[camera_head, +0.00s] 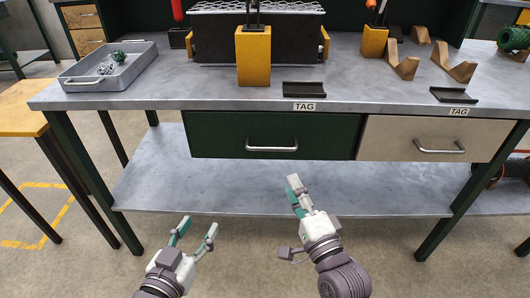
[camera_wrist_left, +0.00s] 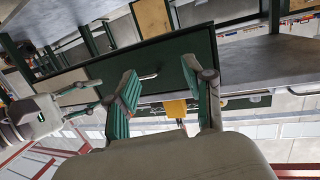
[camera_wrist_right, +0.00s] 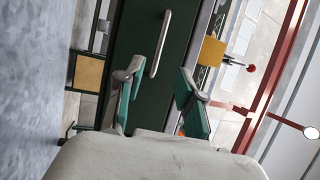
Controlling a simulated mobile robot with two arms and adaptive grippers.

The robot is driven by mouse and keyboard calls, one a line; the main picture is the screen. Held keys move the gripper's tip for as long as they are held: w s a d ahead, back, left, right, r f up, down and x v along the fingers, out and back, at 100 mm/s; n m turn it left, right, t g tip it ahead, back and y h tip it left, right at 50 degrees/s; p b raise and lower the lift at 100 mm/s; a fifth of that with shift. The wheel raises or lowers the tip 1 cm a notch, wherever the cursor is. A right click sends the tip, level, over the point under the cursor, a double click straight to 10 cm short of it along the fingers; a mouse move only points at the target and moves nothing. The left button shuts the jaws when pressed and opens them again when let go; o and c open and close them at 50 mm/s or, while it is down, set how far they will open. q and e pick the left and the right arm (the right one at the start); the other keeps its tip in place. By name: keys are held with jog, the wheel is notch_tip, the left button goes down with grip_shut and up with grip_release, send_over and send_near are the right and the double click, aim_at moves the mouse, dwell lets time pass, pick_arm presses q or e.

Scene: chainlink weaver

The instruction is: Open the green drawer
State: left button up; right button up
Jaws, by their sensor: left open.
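The green drawer (camera_head: 220,142) is under the bench top, left of a cream drawer, and looks shut. Its silver bar handle (camera_head: 272,149) is on the front; it also shows in the right wrist view (camera_wrist_right: 160,45) and small in the left wrist view (camera_wrist_left: 149,77). My right gripper (camera_head: 293,182) is below and a little right of the handle, apart from it. In the right wrist view its fingers (camera_wrist_right: 158,92) are spread and empty, with the handle beyond them. My left gripper (camera_head: 196,232) is open and empty, lower and left of the drawer.
The cream drawer (camera_head: 385,140) has its own handle. A lower grey shelf (camera_head: 250,190) lies beneath the drawers. On the bench top (camera_head: 205,97) stand a grey tray (camera_head: 120,78), a yellow block (camera_head: 253,58) and wooden cradles (camera_head: 402,65). A wooden stool (camera_head: 20,112) stands left.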

aim_at(273, 148)
jog(key=b+x, duration=0.2)
jog(key=x, duration=1)
jog(key=shift+f+b, duration=0.1)
jog(key=shift+b, duration=0.2)
jog(key=shift+w+a, duration=0.1)
jog(key=shift+w, duration=0.2)
pick_arm(q)
notch_tip(273, 148, up, 11)
jog(key=s+d+t+h, duration=0.1)
jog(key=t+h, duration=0.1)
jog(key=t, duration=0.5)
jog(key=shift+d+h, duration=0.2)
jog(key=shift+h, duration=0.1)
jog(key=shift+s, duration=0.1)
pick_arm(e)
jog(key=shift+c, duration=0.3)
grip_shut()
